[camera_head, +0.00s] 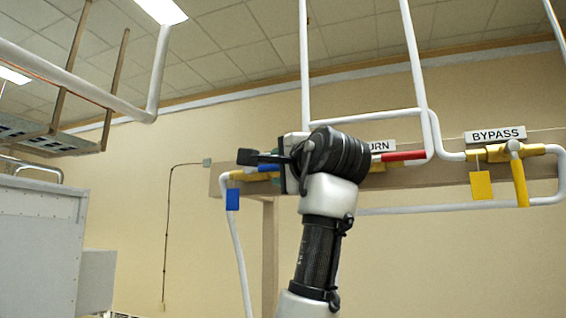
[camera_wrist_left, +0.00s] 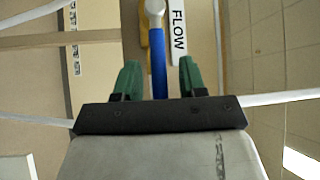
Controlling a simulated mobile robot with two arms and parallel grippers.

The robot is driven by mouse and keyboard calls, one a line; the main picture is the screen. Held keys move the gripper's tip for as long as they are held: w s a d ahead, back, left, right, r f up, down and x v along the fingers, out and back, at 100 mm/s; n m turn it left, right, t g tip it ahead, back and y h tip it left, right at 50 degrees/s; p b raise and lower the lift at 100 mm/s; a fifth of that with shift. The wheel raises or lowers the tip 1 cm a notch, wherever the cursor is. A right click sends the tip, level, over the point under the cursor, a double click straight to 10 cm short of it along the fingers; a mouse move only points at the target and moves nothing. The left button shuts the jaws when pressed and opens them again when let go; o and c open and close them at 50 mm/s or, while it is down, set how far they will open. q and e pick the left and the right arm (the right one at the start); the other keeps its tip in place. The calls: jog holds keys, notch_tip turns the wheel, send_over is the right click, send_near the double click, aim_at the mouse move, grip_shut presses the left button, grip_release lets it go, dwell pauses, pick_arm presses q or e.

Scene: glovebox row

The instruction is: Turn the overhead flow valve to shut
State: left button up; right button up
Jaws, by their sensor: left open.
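The flow valve's blue handle (camera_head: 268,168) lies roughly level along the pipe in the head view, partly hidden by my left gripper (camera_head: 284,178). In the left wrist view, the blue handle (camera_wrist_left: 158,72) runs from the valve hub (camera_wrist_left: 155,7) at the top down between the green fingers. The FLOW sign (camera_wrist_left: 178,35) is beside it. My left gripper (camera_wrist_left: 160,75) is open, with one finger on each side of the handle and gaps visible. A blue tag (camera_head: 232,199) hangs below the valve. My right gripper is not in view.
A valve with a red handle (camera_head: 403,156) is just right of my left arm, its sign partly hidden. The BYPASS sign (camera_head: 495,135) is farther right, above a yellow handle (camera_head: 520,183) pointing down and a yellow tag (camera_head: 482,185). A grey cabinet (camera_head: 40,245) stands at left.

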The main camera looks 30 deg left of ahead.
pick_arm(q)
grip_shut()
jog(key=shift+f, duration=0.15)
